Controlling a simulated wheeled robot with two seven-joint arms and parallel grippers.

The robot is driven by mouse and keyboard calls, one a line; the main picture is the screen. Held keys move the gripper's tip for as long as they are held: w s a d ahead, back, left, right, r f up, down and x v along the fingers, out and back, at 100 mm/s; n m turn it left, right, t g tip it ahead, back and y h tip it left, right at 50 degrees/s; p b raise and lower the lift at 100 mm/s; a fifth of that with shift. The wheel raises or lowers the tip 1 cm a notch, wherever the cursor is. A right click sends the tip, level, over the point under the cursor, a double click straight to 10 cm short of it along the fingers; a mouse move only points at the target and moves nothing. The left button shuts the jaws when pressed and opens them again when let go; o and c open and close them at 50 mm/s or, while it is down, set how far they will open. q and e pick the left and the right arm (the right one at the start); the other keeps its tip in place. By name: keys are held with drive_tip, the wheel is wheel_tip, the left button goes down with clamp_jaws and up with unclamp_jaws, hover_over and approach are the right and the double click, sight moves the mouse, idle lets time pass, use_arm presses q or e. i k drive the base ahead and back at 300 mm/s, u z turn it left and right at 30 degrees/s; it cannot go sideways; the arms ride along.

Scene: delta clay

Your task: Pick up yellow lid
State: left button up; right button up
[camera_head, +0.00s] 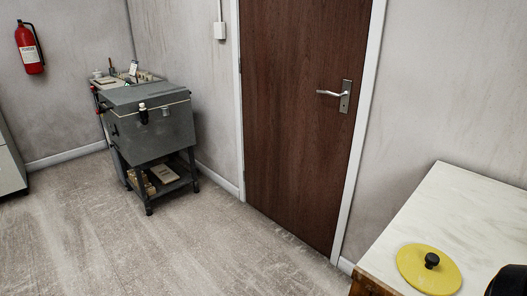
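The yellow lid (415,271) is a round, flat disc with a black knob in its middle. It lies flat on the pale top of a table (462,205) at the lower right, close to the table's left edge. Nothing covers the lid. Neither of my grippers shows in the head view.
A black rounded object, cut off by the frame, is right of the lid (510,282). A grey metal cart (150,130) stands by the far corner. A closed brown door (295,120) is in the wall. A red fire extinguisher (30,50) hangs at left. The floor (180,250) is clear.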

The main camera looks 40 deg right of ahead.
sight(427, 268)
drive_tip(key=i, duration=1.8)
drive_tip(key=z, duration=4.85)
